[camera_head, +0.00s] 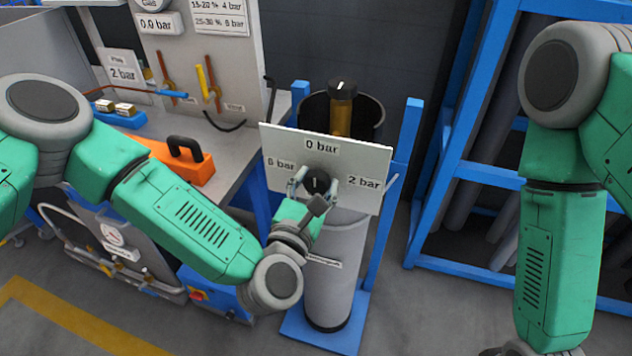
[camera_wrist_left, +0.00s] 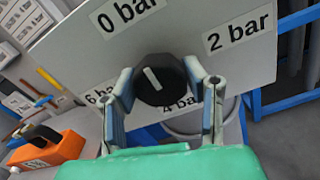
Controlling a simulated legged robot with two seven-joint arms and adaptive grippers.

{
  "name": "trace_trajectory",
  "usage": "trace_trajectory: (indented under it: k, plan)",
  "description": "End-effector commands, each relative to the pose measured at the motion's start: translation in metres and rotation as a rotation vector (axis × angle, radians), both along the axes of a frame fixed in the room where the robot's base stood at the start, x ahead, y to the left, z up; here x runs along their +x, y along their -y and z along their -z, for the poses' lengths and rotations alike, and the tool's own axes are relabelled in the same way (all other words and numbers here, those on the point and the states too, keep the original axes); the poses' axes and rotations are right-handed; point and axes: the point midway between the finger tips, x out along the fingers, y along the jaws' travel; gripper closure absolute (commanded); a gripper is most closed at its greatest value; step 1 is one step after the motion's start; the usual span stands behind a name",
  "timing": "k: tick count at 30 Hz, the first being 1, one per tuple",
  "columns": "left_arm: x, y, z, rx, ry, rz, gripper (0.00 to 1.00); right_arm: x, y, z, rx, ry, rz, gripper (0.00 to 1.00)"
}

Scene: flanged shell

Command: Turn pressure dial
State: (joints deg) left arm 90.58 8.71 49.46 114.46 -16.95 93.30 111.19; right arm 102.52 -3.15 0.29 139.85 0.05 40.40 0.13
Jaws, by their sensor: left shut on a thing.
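The pressure dial (camera_head: 316,183) is a black round knob with a white pointer mark, on a white panel (camera_head: 345,160) in the middle of the head view. The panel is labelled 0 bar at the top, 2 bar on the right and 6 bar on the left. In the left wrist view the dial (camera_wrist_left: 160,79) also shows, with a 4 bar label below it partly hidden. Its white mark points up and slightly left, towards 0 bar. My left gripper (camera_head: 314,186) is shut on the dial, one finger on each side. My right gripper is out of view.
A grey cylinder (camera_head: 335,270) stands below the panel between blue posts. An orange case (camera_head: 180,160) lies on the bench to the left. A blue rack (camera_head: 490,175) stands to the right. A dark open container with a yellow-brown cylinder (camera_head: 341,115) is behind the panel.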

Motion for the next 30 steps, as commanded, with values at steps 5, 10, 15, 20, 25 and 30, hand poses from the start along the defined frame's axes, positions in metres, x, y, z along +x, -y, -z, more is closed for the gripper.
trace_trajectory:
  k: [5,10,15,20,25,30]
  plan:
    - [-0.0033,0.0008,0.0050,0.044,0.000,0.007,0.89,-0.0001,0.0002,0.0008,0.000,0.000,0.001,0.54]
    - [-0.0038,0.0012,0.0059,0.132,0.027,0.008,0.89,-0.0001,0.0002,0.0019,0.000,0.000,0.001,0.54]
    - [-0.0043,0.0011,0.0065,0.267,0.071,0.010,0.89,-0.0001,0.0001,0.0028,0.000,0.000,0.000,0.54]
    - [-0.0044,0.0007,0.0068,0.413,0.118,0.009,0.89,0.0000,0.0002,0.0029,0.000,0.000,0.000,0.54]
    - [-0.0049,0.0008,0.0075,0.567,0.167,0.011,0.89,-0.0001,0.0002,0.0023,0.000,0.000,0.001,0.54]
    - [-0.0048,0.0007,0.0079,0.723,0.218,0.013,0.89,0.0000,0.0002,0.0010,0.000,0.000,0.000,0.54]
